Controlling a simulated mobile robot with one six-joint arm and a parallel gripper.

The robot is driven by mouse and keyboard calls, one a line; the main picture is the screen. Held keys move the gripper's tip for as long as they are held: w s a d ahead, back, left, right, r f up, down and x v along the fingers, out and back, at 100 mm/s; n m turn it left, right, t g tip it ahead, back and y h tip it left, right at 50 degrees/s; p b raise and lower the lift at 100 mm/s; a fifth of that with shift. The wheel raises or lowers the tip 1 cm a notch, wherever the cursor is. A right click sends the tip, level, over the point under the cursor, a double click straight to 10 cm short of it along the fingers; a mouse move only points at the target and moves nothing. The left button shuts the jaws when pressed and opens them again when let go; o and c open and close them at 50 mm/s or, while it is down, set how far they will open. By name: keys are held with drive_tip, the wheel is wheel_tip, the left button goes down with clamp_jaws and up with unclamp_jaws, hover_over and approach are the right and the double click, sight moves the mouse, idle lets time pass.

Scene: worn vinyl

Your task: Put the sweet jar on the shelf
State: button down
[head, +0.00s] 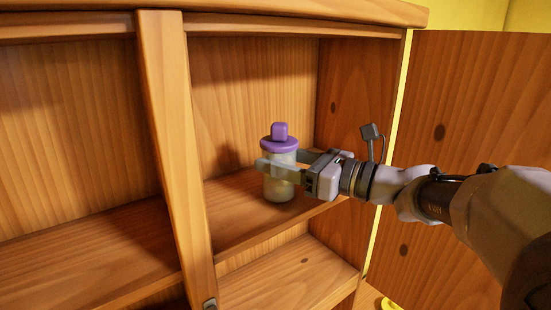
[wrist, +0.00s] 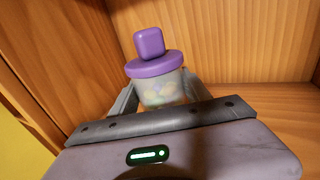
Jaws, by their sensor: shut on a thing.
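The sweet jar (head: 279,180) is a cloudy, see-through jar with a purple lid and a purple knob. It stands upright in the right-hand compartment of the wooden cabinet, at the shelf (head: 235,205). My gripper (head: 278,170) reaches in from the right and is shut on the jar's body below the lid. In the wrist view the jar (wrist: 160,88) sits between the fingers, with pale contents inside. I cannot tell for certain whether its base touches the shelf.
An upright wooden post (head: 172,130) divides the cabinet to the left of the jar. The cabinet door (head: 465,110) stands open at the right, behind my arm. A lower shelf (head: 290,280) is below. The shelf around the jar looks empty.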

drive_tip(key=shift+f, duration=0.15)
drive_tip(key=c, duration=0.5)
unclamp_jaws()
drive_tip(key=shift+r, duration=0.2)
drive_tip(key=b+v, duration=0.3)
drive_tip(key=v, duration=0.9)
